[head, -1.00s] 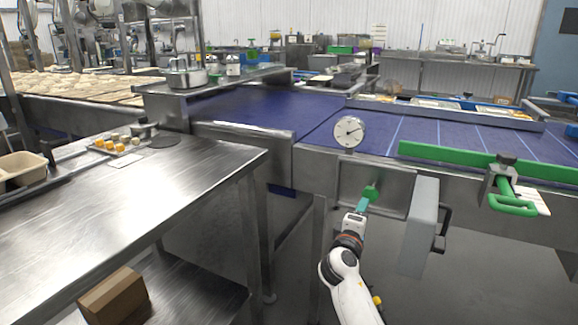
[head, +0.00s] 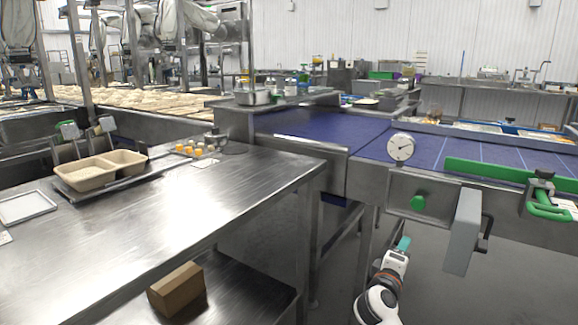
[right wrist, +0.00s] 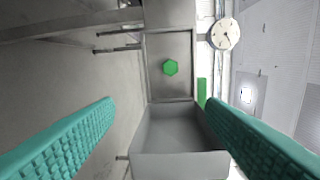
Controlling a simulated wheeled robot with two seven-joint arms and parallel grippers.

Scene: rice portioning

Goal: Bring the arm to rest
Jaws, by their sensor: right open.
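My right gripper (head: 403,243) is in the head view, low in front of the conveyor's side panel, to the lower left of the grey box. In the right wrist view its two teal fingers (right wrist: 160,103) are spread apart with nothing between them. The green knob (head: 418,202) on the panel is apart from the gripper; it also shows in the right wrist view (right wrist: 170,68). My left gripper is not in view.
A grey box (head: 462,232) with a handle juts out right of the knob. A round dial (head: 401,148) stands above the panel. A steel table (head: 190,205) with beige tubs (head: 90,175) is left. A brown box (head: 176,290) lies on its lower shelf. Floor between is clear.

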